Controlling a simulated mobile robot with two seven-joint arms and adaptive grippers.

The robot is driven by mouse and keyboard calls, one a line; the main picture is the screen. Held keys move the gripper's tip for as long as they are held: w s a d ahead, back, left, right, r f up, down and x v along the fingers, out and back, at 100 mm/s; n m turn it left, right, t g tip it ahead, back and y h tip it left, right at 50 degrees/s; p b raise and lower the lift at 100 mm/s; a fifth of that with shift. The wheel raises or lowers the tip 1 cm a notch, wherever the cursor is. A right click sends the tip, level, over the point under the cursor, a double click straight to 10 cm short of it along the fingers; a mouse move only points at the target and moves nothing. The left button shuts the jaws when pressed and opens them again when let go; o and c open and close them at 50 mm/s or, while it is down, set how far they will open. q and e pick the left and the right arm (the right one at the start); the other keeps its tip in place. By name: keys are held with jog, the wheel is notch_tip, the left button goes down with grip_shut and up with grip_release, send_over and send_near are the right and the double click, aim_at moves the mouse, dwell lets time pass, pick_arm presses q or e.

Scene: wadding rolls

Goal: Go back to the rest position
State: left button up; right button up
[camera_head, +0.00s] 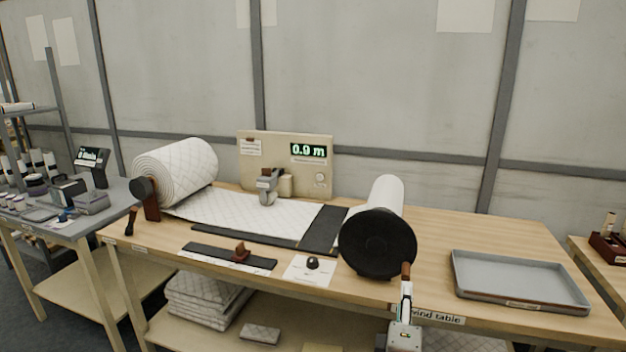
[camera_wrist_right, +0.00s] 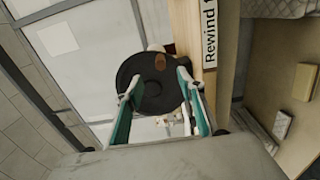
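My right gripper (camera_head: 406,293) is at the front edge of the rewind table (camera_head: 470,245), just below the brown crank handle (camera_head: 406,270) of the right roll's black disc (camera_head: 377,243). In the right wrist view its two fingers (camera_wrist_right: 160,80) stand apart. The brown handle (camera_wrist_right: 160,62) and black disc (camera_wrist_right: 150,92) appear beyond and between the fingertips, and nothing is clasped. My left gripper is in neither view. The right roll (camera_head: 386,193) is white, and a quilted sheet (camera_head: 245,213) runs from the large left roll (camera_head: 180,172).
The display panel (camera_head: 285,163) reads 0.9 m. A grey tray (camera_head: 520,281) lies at the right of the table. A black bar (camera_head: 228,256) and a white card (camera_head: 309,270) lie along the front. Folded wadding (camera_head: 203,300) sits on the lower shelf.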

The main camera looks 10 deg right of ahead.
jog(key=s+a+f+m+g+y, duration=0.1)
jog(key=s+a+f+y, duration=0.3)
jog(key=f, duration=0.5)
jog(key=s+a+f+m+g+y, duration=0.1)
jog(key=s+a+f+y, duration=0.25)
jog(key=f, duration=0.55)
jog(key=s+a+f+m+g+y, duration=0.1)
jog(key=s+a+f+m+y, duration=0.1)
jog(key=s+f, duration=0.3)
jog(key=s+a+f+m+g+y, duration=0.1)
jog(key=s+a+f, duration=0.4)
jog(key=s, duration=0.5)
jog(key=shift+f+m+g+y, duration=0.25)
jog(key=shift+m+y, duration=0.5)
jog(key=shift+m, duration=0.45)
